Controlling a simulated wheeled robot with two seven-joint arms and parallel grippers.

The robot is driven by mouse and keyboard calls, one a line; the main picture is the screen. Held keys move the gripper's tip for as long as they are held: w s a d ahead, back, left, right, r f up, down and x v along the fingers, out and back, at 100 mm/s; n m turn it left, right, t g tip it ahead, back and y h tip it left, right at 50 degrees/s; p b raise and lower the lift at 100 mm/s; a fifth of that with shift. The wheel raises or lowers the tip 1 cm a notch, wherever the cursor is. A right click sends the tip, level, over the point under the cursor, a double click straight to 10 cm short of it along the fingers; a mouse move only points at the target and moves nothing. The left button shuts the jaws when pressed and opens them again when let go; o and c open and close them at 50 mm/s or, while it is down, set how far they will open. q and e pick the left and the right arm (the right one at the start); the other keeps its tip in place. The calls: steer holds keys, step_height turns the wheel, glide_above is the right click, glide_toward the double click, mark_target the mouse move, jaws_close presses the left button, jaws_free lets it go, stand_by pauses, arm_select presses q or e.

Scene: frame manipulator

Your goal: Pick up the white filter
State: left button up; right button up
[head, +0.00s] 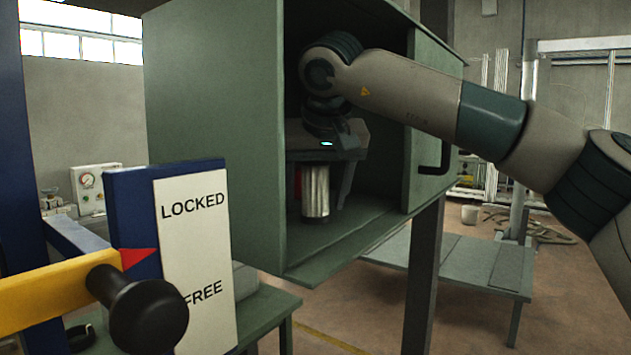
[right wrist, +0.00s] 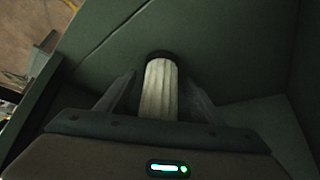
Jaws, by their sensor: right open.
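The white filter (head: 315,196) is a ribbed, upright cylinder inside the open green cabinet (head: 212,120). In the right wrist view the filter (right wrist: 159,88) has a dark end cap and stands between two fingers. My right gripper (head: 322,192) reaches into the cabinet from above, its body over the filter's top. In the right wrist view the right gripper (right wrist: 160,80) is open, with a visible gap on each side of the filter. The filter's upper end is hidden by the gripper. My left gripper is not in view.
The cabinet's side walls and floor are close around my right gripper. A black handle (head: 436,158) is on its right side. In front at left stand a LOCKED/FREE sign (head: 196,255) and a yellow lever (head: 45,297) with a black knob (head: 150,315). A green table (head: 460,262) stands behind.

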mark_target(315, 174)
stand_by(0.4)
steer(key=c, duration=1.1)
steer(key=shift+c, duration=0.2)
steer(key=shift+r+b, duration=0.65)
steer(key=shift+r, duration=0.15)
step_height(315, 174, up, 2)
steer(key=shift+r+b, duration=0.1)
steer(key=shift+b, duration=0.4)
steer(key=s+d+r+b, duration=0.4)
steer(key=s+d+r, duration=0.3)
steer(key=d, duration=0.2)
steer(key=shift+d+b, duration=0.15)
steer(key=shift+b, duration=0.15)
